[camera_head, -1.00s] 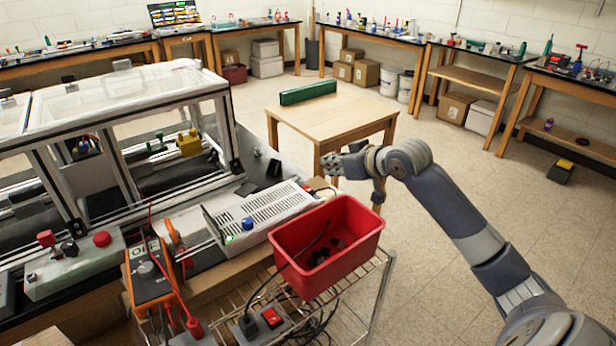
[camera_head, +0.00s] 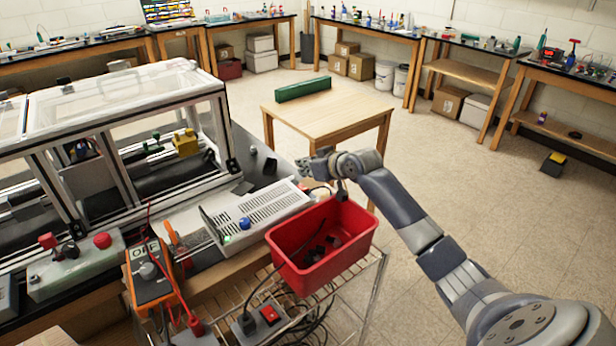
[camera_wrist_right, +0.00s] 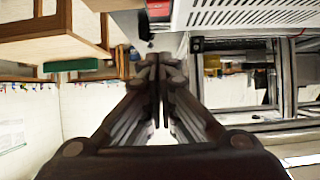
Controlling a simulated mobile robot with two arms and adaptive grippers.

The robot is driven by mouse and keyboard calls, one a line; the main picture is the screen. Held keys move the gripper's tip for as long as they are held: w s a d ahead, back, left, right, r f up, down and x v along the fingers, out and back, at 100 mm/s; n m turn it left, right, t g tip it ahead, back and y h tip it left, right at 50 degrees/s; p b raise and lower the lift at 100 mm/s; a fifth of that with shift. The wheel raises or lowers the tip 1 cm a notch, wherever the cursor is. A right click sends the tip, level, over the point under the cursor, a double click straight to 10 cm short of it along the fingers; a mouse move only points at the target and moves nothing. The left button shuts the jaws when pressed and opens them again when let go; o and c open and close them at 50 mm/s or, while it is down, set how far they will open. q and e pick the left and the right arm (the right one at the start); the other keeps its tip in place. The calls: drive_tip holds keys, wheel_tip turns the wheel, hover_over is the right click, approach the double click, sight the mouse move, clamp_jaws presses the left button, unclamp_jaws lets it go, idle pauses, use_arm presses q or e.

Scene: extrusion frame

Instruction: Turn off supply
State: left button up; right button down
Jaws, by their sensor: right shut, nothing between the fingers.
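The supply, a pale grey box with a slotted top (camera_head: 258,210), sits on the dark bench. A blue knob (camera_head: 245,224) and a small green light (camera_head: 227,238) show at its near left end. My right gripper (camera_head: 306,167) is beyond the supply's far right end, above the bench edge. In the right wrist view the fingers (camera_wrist_right: 158,62) are shut and empty, and the slotted casing (camera_wrist_right: 245,14) is at upper right, apart from them. A red part (camera_wrist_right: 158,9) shows near its corner; I cannot tell what it is. My left gripper is out of view.
A red bin (camera_head: 352,258) with dark pieces stands on a wire cart right of the supply. An orange meter (camera_head: 150,283) and a clear-walled enclosure (camera_head: 130,100) are on the left. A wooden table (camera_head: 335,115) with a green block (camera_head: 303,90) stands behind.

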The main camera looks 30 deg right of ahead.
sight(306, 188)
drive_tip(key=shift+s+d+f+p, duration=0.1)
drive_tip(key=shift+s+f+p, duration=0.25)
drive_tip(key=shift+f, duration=0.55)
drive_tip(key=shift+s+f+p, duration=0.1)
drive_tip(key=shift+s+f, duration=0.3)
drive_tip(key=shift+f, duration=0.5)
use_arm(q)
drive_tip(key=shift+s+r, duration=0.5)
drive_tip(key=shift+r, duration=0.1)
use_arm(e)
drive_tip(key=shift+s+f+t+b, duration=0.2)
drive_tip(key=shift+f+t+b, duration=0.2)
drive_tip(key=shift+f+b, duration=0.6)
drive_tip(key=shift+r+b, duration=0.3)
drive_tip(key=shift+b, duration=0.25)
drive_tip(key=shift+r, duration=0.25)
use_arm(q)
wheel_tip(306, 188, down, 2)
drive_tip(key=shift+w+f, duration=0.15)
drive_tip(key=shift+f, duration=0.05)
use_arm(e)
drive_tip(key=shift+w, duration=0.1)
use_arm(q)
drive_tip(key=shift+p, duration=0.3)
use_arm(e)
drive_tip(key=shift+w+r, duration=0.3)
drive_tip(key=shift+w, duration=0.35)
